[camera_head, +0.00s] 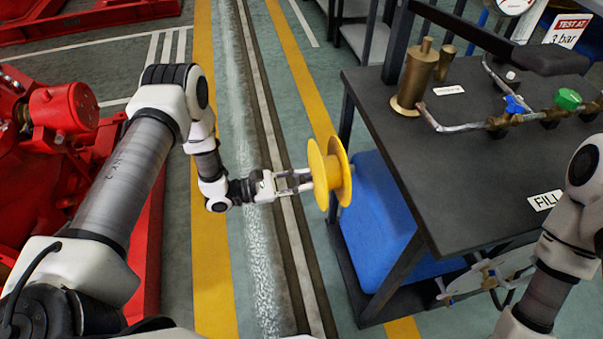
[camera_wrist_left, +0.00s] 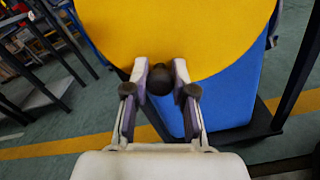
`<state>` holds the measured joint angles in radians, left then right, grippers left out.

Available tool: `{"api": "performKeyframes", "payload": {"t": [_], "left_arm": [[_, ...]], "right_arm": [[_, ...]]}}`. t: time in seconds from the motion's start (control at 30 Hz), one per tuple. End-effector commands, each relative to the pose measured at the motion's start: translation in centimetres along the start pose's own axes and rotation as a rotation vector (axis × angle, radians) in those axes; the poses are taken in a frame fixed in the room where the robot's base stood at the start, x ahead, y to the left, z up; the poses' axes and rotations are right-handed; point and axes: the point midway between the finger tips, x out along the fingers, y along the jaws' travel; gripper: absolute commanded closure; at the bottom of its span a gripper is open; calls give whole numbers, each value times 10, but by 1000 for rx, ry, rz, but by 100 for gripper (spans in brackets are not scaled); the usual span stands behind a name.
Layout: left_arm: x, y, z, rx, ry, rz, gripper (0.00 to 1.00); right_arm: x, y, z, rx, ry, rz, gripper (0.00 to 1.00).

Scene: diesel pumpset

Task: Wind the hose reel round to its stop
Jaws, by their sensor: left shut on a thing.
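The hose reel (camera_head: 333,172) is a yellow spool with two round flanges, at the left side of the dark bench. My left gripper (camera_head: 308,183) reaches it from the left. In the left wrist view the reel's yellow flange (camera_wrist_left: 180,35) fills the top, and a dark round handle knob (camera_wrist_left: 160,80) sits between the fingertips of my left gripper (camera_wrist_left: 161,88). The gripper is shut on this knob, close in front of the flange's lower part. The reel's mount and stop are hidden. My right arm shows at the right edge, but its gripper is out of view.
The bench (camera_head: 470,165) carries a brass cylinder (camera_head: 417,78), pipes with a blue valve handle (camera_head: 514,104) and a green one (camera_head: 568,99). A blue tank (camera_head: 372,215) stands under it, behind the reel. Red machinery (camera_head: 62,115) is at left. The floor between is clear.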

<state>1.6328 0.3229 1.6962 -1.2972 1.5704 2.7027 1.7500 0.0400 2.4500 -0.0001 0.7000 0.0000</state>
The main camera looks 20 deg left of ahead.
Motion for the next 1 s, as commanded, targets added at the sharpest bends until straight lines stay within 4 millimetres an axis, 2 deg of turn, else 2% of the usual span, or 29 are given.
{"api": "performKeyframes", "payload": {"t": [0.33, 0.87, 0.9, 0.97, 1.0], "left_arm": [[0, -11, -2, -165, 1, -2, 100], [0, -13, -1, -196, 1, -2, 100], [0, -13, -1, -196, 1, -2, 71], [0, -13, -1, -196, 1, -2, 50], [0, -13, -1, -196, 1, -2, 49]], "right_arm": [[6, 0, 0, 0, 0, 0, 56], [6, 0, 0, 0, 0, 0, 56], [6, 0, 0, 0, 0, 0, 56], [6, 0, 0, 0, 0, 0, 56], [6, 0, 0, 0, 0, 0, 56]]}}
